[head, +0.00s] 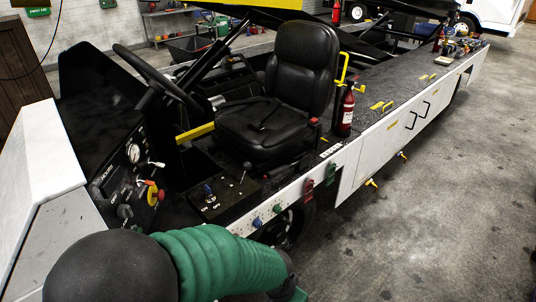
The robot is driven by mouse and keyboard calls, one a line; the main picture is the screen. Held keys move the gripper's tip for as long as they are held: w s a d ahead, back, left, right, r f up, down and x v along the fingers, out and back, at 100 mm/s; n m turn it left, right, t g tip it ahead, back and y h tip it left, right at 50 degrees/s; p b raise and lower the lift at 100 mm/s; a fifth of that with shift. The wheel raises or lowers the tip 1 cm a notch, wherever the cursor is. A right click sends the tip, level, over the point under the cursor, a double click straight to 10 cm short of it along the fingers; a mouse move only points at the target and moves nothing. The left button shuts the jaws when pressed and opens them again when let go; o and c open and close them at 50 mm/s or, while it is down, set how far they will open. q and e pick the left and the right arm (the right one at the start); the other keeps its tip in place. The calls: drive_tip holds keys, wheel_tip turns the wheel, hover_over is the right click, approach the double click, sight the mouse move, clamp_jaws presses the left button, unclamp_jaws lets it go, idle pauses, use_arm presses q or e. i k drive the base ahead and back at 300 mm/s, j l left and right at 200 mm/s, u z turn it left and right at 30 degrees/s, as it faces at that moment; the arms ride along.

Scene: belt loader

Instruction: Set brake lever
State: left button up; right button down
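The belt loader's driver station fills the left and middle of the head view. A thin lever with a dark knob (243,169) stands up from the black console (222,200) beside the seat. On the dashboard (125,178) are a gauge, a small pale lever (156,164) and a red knob with yellow (156,194). No label readable here tells which control is the brake lever. One of my arms, with a green sleeve, crosses the bottom foreground, apart from these controls in the picture. Its far end runs out at the bottom edge; I see no gripper fingers.
The black seat (286,85) and steering wheel (150,72) stand behind the console. A red fire extinguisher (346,112) is right of the seat. Blue, green and red fittings line the white side panel (405,128). Open concrete floor (450,220) lies at the right.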

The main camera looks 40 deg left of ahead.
sight(273, 173)
drive_tip(key=i+j+u, duration=0.15)
drive_tip(key=i+u, duration=0.85)
drive_tip(key=i+l+u, duration=0.2)
drive_tip(key=i+u, duration=0.3)
